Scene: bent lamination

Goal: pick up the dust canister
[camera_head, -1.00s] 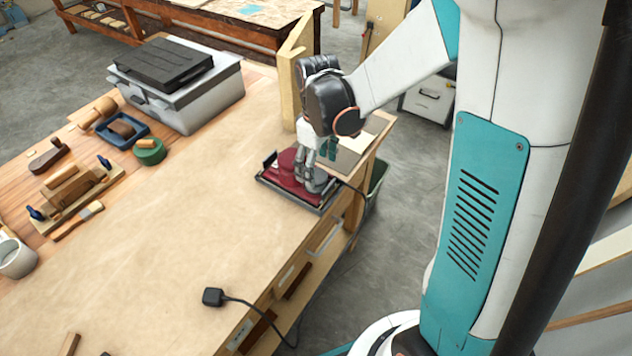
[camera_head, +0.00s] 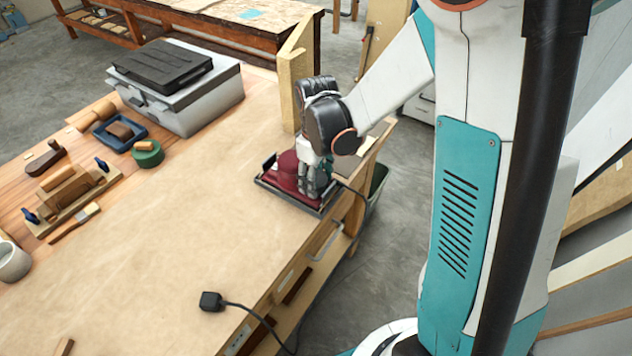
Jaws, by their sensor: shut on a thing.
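A dark red sander (camera_head: 284,173) lies in a shallow dark tray (camera_head: 273,190) at the right end of the workbench. My gripper (camera_head: 313,190) points down at the right side of the sander, with its fingers low against it. It is shut on the grey dust canister at that side of the sander. The canister is mostly hidden behind my fingers, and I cannot tell whether it is still joined to the sander.
A wooden post (camera_head: 291,90) stands just behind my wrist. A grey toolbox (camera_head: 185,100) stands at the back left, with hand tools near it. A black plug (camera_head: 211,301) with a cable lies at the front edge. The middle of the workbench (camera_head: 170,210) is clear.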

